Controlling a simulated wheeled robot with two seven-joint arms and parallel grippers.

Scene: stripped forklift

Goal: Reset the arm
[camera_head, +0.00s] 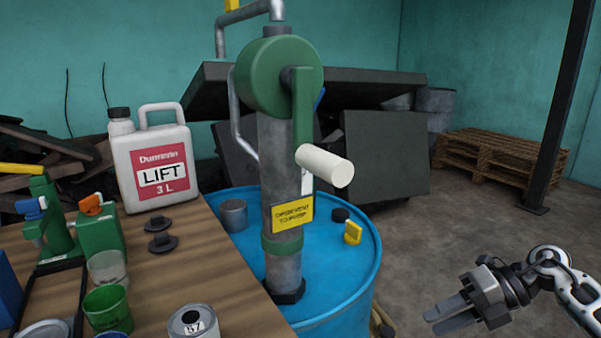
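My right gripper (452,315) is at the lower right of the head view, its arm coming in from the right edge. It points left over the concrete floor, to the right of the blue drum and apart from it. Its two fingers look nearly parallel with a narrow gap, and nothing shows between them. I cannot tell how far open it is. My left gripper is not in view. A green hand pump (278,75) with a green crank arm and a white handle (325,166) stands upright on the blue drum (345,262). The crank hangs down.
A wooden table (205,265) at left holds a white LIFT jug (155,165), black caps (161,242), cups and a can (193,322). Dark panels (385,155) and pallets (490,158) stand behind. A dark post (560,110) rises at right. The floor between drum and post is clear.

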